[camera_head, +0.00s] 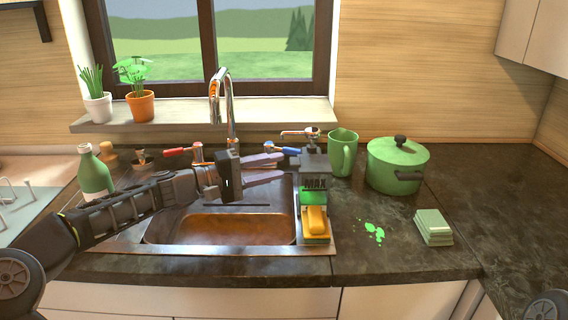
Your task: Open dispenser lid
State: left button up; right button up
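The dispenser (315,166) is a dark grey box marked MAX. It stands at the right edge of the sink, with a green and a yellow sponge-like piece (316,218) low at its front. Whether its lid is open or shut is too small to tell. My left gripper (284,166) reaches over the sink from the left. Its two pale purple fingers are apart, with nothing seen between them, and their tips are close to the dispenser's left side. I cannot tell whether they touch it. My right gripper is not in view.
The sink (222,228) lies under my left arm, with a chrome faucet (231,105) behind. A green mug (342,155) and a lidded green pot (396,160) stand right of the dispenser. A green spill (374,232) and folded cloths (433,226) lie in front. The right counter is clear.

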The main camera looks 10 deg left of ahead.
aim_at(310, 162)
pick_arm(q)
jog(key=x, duration=0.3)
jog(key=shift+c, duration=0.4)
grip_shut()
dwell(1.1)
